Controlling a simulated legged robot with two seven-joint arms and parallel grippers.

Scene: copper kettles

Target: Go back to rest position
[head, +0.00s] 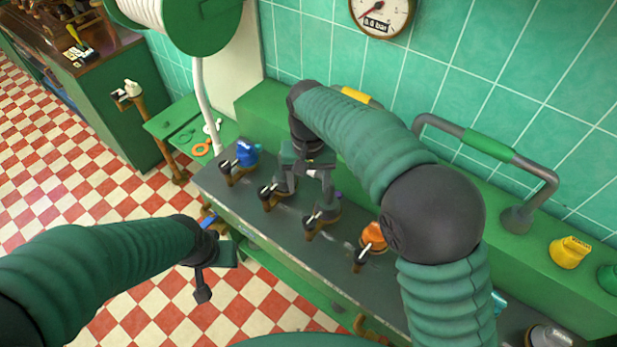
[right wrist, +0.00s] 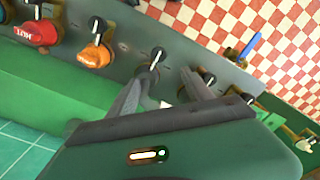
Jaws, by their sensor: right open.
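My right gripper (head: 305,195) hangs down over the dark metal counter in the head view, among the black-handled taps. In the right wrist view its two fingers (right wrist: 168,92) are spread apart, with a black tap handle (right wrist: 157,56) showing beyond the gap. I see nothing gripped between them. My left gripper (head: 212,270) is at the lower left of the head view, in front of the counter and above the checkered floor. Its fingers are seen at an angle that does not show whether they are open. A small blue piece (head: 208,219) shows beside it.
The dark counter (head: 290,235) carries a blue-topped tap (head: 246,153) and an orange-topped tap (head: 374,236). A green ledge (head: 262,107) runs behind, with a curved pipe (head: 487,143) and a yellow piece (head: 569,252). Open floor (head: 100,190) lies at the left.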

